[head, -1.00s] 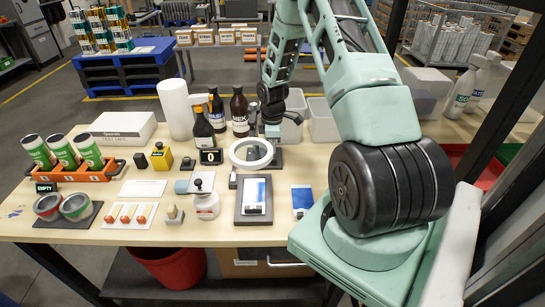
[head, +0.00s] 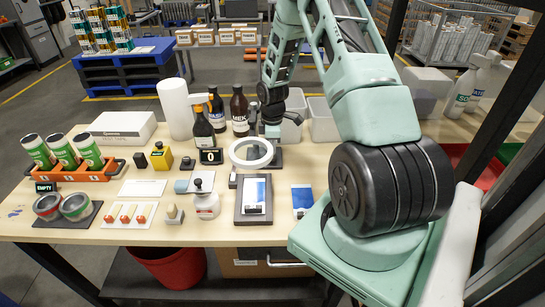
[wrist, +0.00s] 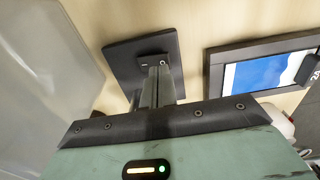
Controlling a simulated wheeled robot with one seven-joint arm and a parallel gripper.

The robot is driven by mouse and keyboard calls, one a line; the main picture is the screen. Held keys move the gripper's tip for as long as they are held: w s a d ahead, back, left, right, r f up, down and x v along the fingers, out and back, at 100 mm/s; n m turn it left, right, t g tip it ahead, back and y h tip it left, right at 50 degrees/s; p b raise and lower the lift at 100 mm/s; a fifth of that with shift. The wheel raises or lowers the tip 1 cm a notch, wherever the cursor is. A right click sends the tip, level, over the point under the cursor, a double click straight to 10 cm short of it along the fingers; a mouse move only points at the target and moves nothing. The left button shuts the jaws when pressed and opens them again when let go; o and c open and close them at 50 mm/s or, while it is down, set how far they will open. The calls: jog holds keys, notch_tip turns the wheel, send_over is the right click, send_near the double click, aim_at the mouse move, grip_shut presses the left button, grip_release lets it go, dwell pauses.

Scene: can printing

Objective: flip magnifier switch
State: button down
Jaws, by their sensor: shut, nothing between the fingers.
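The magnifier's white ring (head: 251,153) is in the middle of the table in the head view, with its dark base plate (head: 280,158) at its right. In the wrist view the base (wrist: 122,50) shows with a small black switch box (wrist: 148,59) on it. My gripper (wrist: 158,72) is shut and empty, its fingertips right at the switch box; I cannot tell whether they touch it. In the head view my gripper (head: 272,132) is just behind the ring and over the base. The switch's position is hidden by the fingers, and the ring is out of the wrist view.
A framed blue-and-white panel (head: 239,206) lies in front of the base. Brown bottles (head: 240,110) and a spray bottle (head: 202,125) stand left of my gripper. Grey bins (head: 322,118) stand at its right. A white paper roll (head: 175,108) is farther left.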

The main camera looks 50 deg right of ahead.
aim_at(273, 158)
jog(key=shift+f+b, duration=0.75)
jog(key=shift+f, duration=0.45)
dwell(0.6)
jog(key=shift+r+p, duration=2.7)
jog(key=shift+r, duration=0.85)
jog(key=shift+f, duration=0.1)
